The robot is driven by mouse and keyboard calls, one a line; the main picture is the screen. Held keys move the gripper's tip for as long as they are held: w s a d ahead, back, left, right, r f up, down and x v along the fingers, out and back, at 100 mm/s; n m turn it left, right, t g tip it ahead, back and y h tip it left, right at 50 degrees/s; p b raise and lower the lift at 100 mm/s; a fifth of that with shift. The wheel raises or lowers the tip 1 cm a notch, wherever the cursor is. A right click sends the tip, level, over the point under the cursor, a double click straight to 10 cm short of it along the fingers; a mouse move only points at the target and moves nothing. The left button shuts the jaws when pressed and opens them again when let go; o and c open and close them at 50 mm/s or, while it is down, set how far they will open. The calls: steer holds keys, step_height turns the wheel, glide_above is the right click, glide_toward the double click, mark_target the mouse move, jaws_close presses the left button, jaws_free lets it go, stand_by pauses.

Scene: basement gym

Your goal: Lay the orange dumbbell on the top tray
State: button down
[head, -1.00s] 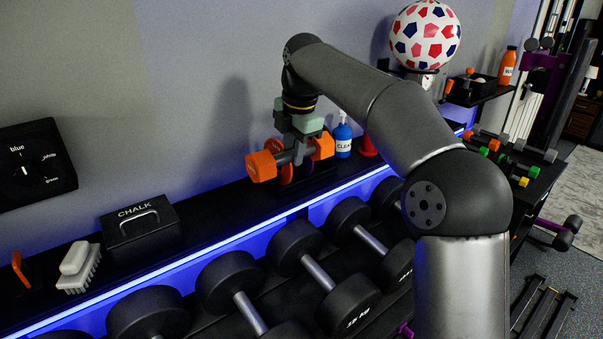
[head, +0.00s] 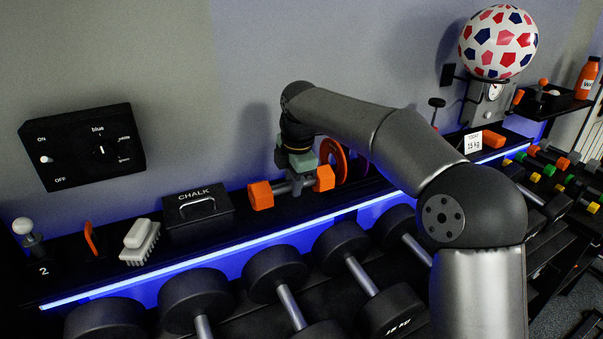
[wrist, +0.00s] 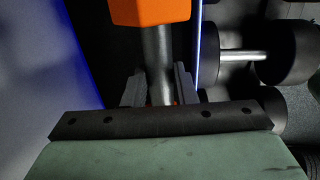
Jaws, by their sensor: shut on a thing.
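The orange dumbbell (head: 260,195) has two orange hexagonal heads and a grey metal handle. My gripper (head: 298,184) is shut around the handle and holds the dumbbell level, close to the black wall ledge, right of the chalk box. I cannot tell whether the dumbbell touches the ledge. In the wrist view the handle (wrist: 158,55) runs between my gripper's fingers (wrist: 160,92), with one orange head (wrist: 150,10) beyond. At the far right, a rack's upper tray (head: 541,183) bears several small coloured dumbbells; its near part is hidden behind my arm.
The ledge carries a chalk box (head: 186,218), a white brush (head: 139,243) and an orange disc (head: 334,162). Large black dumbbells (head: 274,272) stand below its blue-lit edge. A ball (head: 498,42) sits on a scale at the back. A control box (head: 82,146) hangs on the wall.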

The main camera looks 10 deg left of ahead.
steer(key=shift+s+a+f, duration=0.1)
steer(key=shift+a+f, duration=0.1)
steer(key=shift+a, duration=0.1)
steer(key=f, duration=0.1)
steer(key=a+f, duration=0.1)
steer(key=f, duration=0.1)
steer(key=shift+s+f, duration=0.1)
steer(key=shift+f, duration=0.5)
steer(key=shift+f, duration=0.1)
steer(key=c, duration=1.2)
jaws_free()
steer(key=shift+d+f, duration=0.1)
steer(key=shift+f, duration=0.05)
steer(key=shift+o, duration=0.2)
